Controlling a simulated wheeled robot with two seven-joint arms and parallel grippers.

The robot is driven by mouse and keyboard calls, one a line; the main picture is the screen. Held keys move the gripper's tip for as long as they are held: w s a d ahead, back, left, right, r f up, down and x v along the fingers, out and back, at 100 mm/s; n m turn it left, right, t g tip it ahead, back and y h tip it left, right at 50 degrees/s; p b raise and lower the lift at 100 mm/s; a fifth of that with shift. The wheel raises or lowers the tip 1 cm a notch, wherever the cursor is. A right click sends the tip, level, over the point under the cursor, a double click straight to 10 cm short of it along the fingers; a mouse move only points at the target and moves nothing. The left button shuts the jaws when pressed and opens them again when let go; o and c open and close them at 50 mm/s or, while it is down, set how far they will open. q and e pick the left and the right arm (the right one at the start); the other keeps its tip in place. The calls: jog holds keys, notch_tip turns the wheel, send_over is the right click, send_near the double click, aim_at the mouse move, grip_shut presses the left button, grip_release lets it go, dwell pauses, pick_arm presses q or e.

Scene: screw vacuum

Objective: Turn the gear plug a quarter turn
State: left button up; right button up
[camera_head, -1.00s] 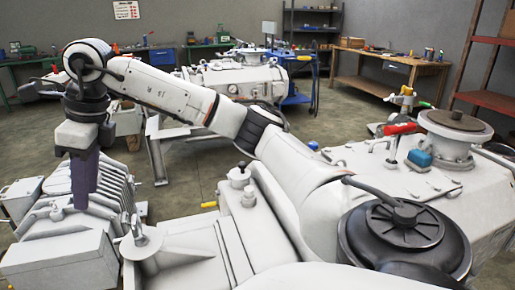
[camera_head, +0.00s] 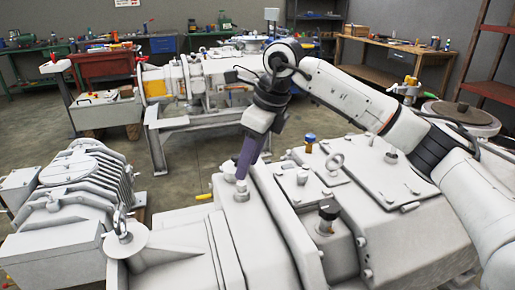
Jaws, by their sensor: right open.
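A small light grey plug (camera_head: 241,190) stands on top of the large light grey gear housing (camera_head: 205,238), near the middle of the picture. My right gripper (camera_head: 243,175) points down just above this plug, its purple fingers slightly tilted. It is open; whether the fingers touch the plug or straddle it, I cannot tell. A black-topped plug (camera_head: 328,218) stands farther right on the housing, and another small grey plug (camera_head: 301,176) is behind it. I cannot tell which of these is the gear plug. My left gripper is not in view.
A ribbed grey gearbox (camera_head: 85,190) stands at the left. Another machine stands on a frame behind. Workbenches and shelves line the walls. Open floor lies between the machines.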

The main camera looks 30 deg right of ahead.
aim_at(242, 183)
jog(key=x, duration=0.6)
jog(key=shift+d+f, duration=0.1)
grip_shut()
